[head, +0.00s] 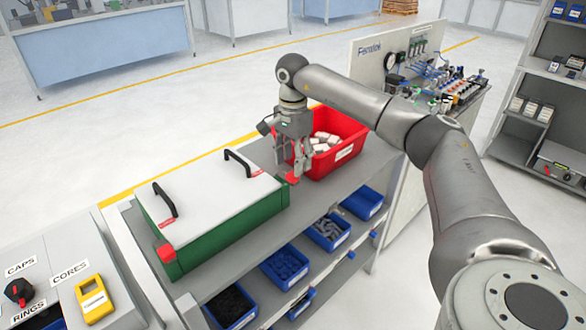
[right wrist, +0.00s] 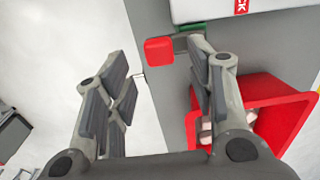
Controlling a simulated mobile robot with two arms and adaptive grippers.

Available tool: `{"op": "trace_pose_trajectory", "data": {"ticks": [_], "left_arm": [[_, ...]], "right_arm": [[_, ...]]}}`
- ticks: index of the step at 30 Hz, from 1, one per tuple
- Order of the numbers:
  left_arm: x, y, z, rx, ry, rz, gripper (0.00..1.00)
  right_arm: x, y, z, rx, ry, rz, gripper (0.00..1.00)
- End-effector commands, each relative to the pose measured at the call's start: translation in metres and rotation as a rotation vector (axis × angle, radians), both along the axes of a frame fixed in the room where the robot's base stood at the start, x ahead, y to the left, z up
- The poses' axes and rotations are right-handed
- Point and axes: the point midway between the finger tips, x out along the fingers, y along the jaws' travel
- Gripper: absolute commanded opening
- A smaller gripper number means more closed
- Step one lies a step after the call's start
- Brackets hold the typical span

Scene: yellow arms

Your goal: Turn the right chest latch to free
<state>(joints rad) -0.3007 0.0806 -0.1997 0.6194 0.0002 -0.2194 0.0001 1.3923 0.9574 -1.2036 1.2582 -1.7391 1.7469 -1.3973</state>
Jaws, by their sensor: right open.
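The chest is a green box (head: 235,228) with a white lid (head: 212,190) and two black handles. Its right latch (head: 292,178) is a red knob at the front right corner. In the right wrist view the latch (right wrist: 159,51) shows a grey bar running from the red knob toward the chest. The left latch (head: 167,253) is a similar red knob at the front left corner. My right gripper (head: 293,162) points down at the right latch. It is open, with its fingers (right wrist: 160,62) on either side of the knob in the picture; contact cannot be told. My left gripper is out of view.
A red bin (head: 350,158) with pale blocks stands close to the right of the chest and gripper. Blue bins (head: 285,267) of parts sit on the shelf below. A control panel (head: 75,285) is at the left. A pneumatic board (head: 430,85) stands behind the bin.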

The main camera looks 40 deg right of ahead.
Motion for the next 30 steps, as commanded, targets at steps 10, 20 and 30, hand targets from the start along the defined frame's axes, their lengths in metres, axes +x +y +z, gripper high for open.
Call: {"op": "trace_pose_trajectory", "data": {"ticks": [10, 20, 30], "left_arm": [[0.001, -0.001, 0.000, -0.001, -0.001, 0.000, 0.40], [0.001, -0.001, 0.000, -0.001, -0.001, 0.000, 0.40], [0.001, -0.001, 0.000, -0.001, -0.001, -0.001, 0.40]], "right_arm": [[0.001, 0.000, 0.069, 0.001, -0.005, 0.000, 0.50], [0.000, 0.000, 0.082, 0.000, -0.001, 0.000, 0.50], [0.000, 0.000, 0.082, 0.000, -0.001, 0.000, 0.50]]}}
